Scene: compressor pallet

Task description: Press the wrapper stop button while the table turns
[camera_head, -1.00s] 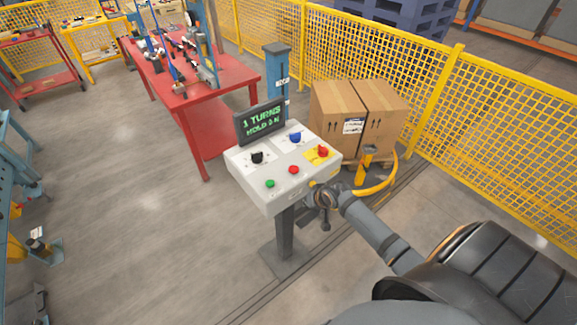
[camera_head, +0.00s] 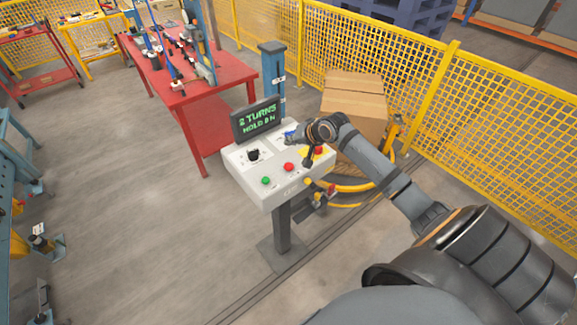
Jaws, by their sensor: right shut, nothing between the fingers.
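The grey control console (camera_head: 237,164) stands on a post in the middle of the view. Its display (camera_head: 257,120) reads "2 TURNS" with a "HOLD" line below. A red button (camera_head: 289,167) sits on the panel beside a green button (camera_head: 266,181). A red mushroom button (camera_head: 319,150) sits on a yellow plate, partly covered by my right arm. My right gripper (camera_head: 291,137) is shut and empty, above the back of the panel by the blue knob, which it mostly hides. Contact cannot be told. Cartons (camera_head: 353,100) stand on the turntable behind. My left gripper is out of view.
A black knob (camera_head: 253,155) is on the panel's left. A red workbench (camera_head: 220,75) with tools stands behind, beside a blue post (camera_head: 272,72). Yellow mesh fencing (camera_head: 490,130) runs along the right. The floor left of the console is clear.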

